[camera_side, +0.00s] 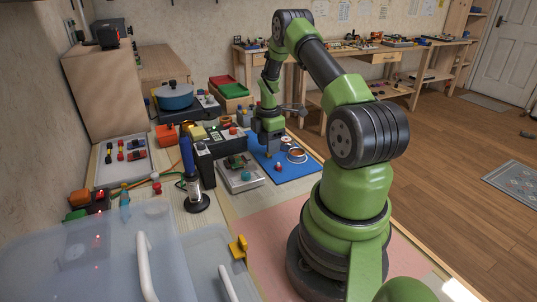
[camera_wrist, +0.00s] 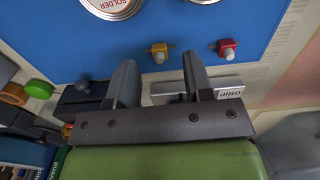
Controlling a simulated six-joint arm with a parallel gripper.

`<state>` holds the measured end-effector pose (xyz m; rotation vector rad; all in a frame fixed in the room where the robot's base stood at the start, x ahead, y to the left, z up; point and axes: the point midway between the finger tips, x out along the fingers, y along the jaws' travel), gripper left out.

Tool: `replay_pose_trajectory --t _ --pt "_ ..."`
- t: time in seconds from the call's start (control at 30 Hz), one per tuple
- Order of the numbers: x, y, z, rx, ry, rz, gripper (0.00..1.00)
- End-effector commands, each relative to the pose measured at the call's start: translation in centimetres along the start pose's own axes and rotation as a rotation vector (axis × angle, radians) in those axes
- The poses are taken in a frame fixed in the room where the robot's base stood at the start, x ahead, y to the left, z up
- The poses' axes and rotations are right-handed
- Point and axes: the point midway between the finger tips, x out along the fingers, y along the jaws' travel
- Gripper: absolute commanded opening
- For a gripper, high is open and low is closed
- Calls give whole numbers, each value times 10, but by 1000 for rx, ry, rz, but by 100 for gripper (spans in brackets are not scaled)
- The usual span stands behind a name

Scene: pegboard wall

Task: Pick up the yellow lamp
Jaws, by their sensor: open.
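The yellow lamp (camera_wrist: 159,49) is a small square yellow cap with a metallic stem, on the blue mat (camera_wrist: 60,35). In the wrist view it sits just beyond my gripper (camera_wrist: 160,72), roughly centred between the two fingertips. My gripper is open and nothing is between its fingers. In the side view my gripper (camera_side: 269,150) points down over the blue mat (camera_side: 305,171); I cannot clearly make out the yellow lamp there.
A red lamp (camera_wrist: 227,47) lies right of the yellow one. Solder spools (camera_wrist: 112,5) lie at the wrist view's top. A grey bar marked GRIP (camera_wrist: 220,88) lies near the fingers. A grey box (camera_side: 240,176) stands left of the mat.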

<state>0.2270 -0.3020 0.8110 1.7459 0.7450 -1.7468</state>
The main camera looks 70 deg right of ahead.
Motion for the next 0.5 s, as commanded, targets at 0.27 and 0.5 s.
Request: replay_pose_trajectory --t 0.27,0.5 --pt "22 0 0 2 -1 1 47" --pt "22 0 0 2 -1 1 26"
